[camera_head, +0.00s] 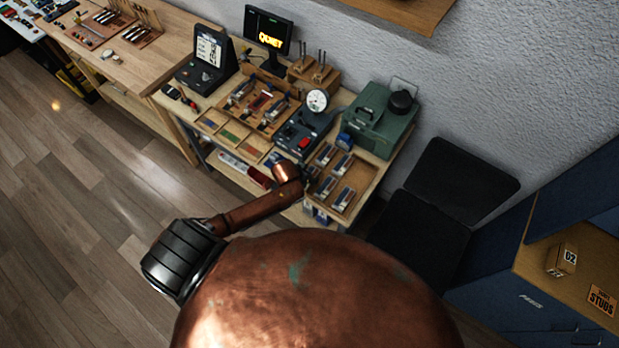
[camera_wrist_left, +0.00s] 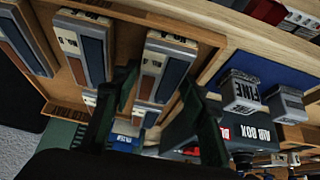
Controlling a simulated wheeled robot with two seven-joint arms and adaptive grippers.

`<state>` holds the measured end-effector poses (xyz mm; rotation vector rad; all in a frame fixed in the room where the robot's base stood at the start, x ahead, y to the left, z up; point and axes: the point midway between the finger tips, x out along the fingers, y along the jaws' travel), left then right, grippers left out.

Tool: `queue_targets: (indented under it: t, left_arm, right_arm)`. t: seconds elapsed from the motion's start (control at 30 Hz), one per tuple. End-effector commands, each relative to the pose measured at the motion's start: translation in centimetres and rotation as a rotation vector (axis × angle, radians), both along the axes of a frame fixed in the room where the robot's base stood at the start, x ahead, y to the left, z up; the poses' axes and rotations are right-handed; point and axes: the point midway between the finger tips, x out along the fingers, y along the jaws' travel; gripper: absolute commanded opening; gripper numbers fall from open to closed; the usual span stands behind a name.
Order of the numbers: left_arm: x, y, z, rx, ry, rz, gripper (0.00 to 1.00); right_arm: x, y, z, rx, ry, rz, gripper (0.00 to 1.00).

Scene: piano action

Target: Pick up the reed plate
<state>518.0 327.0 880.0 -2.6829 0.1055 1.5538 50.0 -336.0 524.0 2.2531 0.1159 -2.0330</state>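A wooden tray (camera_head: 362,203) at the right end of the workbench holds several reed plates, pale blocks with blue-grey and brown strips. In the left wrist view the tray (camera_wrist_left: 215,40) is close, and one reed plate (camera_wrist_left: 167,58) lies beyond and between my finger tips. Another reed plate (camera_wrist_left: 84,42) lies to its left. My left gripper (camera_wrist_left: 159,77) is open, its two dark green fingers apart with nothing visibly held. Whether the fingers touch the plate I cannot tell. In the head view the arm mostly hides the gripper beside the tray. My right gripper is in neither view.
An air box (camera_wrist_left: 210,125) and blocks marked FINE (camera_wrist_left: 242,92) are near my fingers in the wrist view. A green case (camera_head: 378,130) stands behind the tray. A dial gauge (camera_head: 317,100) and a monitor (camera_head: 268,30) stand farther left.

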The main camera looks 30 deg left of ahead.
Motion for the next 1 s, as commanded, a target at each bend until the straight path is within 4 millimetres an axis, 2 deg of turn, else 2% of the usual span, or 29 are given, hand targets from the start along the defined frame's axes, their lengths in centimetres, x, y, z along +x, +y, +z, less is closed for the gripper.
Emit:
queue_targets:
  t: [0.07,0.43,0.83,1.0]
  left_arm:
    - [0.0,0.0,0.0,0.000,0.000,0.000,0.34]
    - [0.0,0.0,0.0,0.000,0.000,0.000,0.09]
    - [0.1,0.0,0.4,0.001,-0.002,-0.002,0.09]
    - [0.2,0.0,3.1,0.001,-0.004,-0.002,0.09]
  right_arm:
    - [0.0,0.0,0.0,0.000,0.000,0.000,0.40]
    - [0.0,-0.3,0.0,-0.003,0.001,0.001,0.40]
    - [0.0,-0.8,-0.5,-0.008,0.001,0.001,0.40]
    - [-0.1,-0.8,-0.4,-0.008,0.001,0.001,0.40]
